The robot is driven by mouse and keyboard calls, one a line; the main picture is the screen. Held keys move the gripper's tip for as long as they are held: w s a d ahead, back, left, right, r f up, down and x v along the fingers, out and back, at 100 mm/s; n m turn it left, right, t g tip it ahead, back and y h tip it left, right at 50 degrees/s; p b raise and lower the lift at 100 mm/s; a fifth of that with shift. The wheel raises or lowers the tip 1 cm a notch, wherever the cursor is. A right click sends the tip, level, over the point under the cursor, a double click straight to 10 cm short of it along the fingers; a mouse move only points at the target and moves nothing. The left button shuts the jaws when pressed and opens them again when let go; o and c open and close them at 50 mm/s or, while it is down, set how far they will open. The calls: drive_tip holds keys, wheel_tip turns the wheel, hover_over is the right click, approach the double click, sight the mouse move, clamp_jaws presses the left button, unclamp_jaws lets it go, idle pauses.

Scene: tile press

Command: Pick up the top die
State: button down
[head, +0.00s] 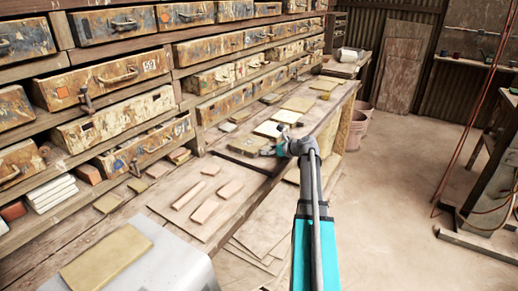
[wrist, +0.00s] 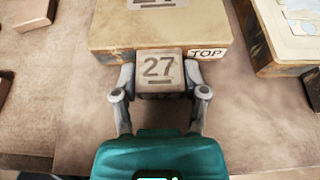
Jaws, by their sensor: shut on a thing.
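The top die is a beige block (wrist: 160,69) marked "27" with a line under the number, in the wrist view. My gripper (wrist: 160,82) is shut on it, with one grey finger on each side. Just beyond it lies a wide flat tan block (wrist: 118,36) with a "TOP" label and a partly cut-off number. I cannot tell if the held die touches that block. In the head view my gripper (head: 272,150) is small, over the workbench's far part, and the die in it is too small to make out.
The workbench (head: 230,222) runs along a rack of worn drawers (head: 115,75). A board with several pinkish bricks (head: 204,212) lies nearer. Flat tan tiles (head: 268,129) lie around the gripper. In the wrist view another block (wrist: 272,62) stands at right. Open floor lies right.

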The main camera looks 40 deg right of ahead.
drive_tip(key=shift+r, duration=0.15)
wheel_tip(320, 180, up, 3)
drive_tip(key=p, duration=0.3)
drive_tip(key=shift+r+p, duration=0.15)
drive_tip(key=shift+p, duration=0.15)
drive_tip(key=s+a+r+p, duration=0.7)
drive_tip(key=s+r+p, duration=0.2)
drive_tip(key=s, duration=0.3)
drive_tip(key=shift+r, duration=0.25)
idle(0.9)
drive_tip(key=shift+f, duration=0.1)
drive_tip(key=w+d+f+b, duration=0.2)
drive_tip(key=w+f+b, duration=0.1)
drive_tip(key=w+d+f+b, duration=0.2)
drive_tip(key=w+f, duration=0.1)
drive_tip(key=w, duration=0.1)
drive_tip(key=w+d+f+b, duration=0.2)
drive_tip(key=w+f+b, duration=0.1)
drive_tip(key=w, duration=0.1)
drive_tip(key=shift+w+d+b, duration=0.2)
drive_tip(key=shift+d+b, duration=0.05)
drive_tip(key=shift+b, duration=0.1)
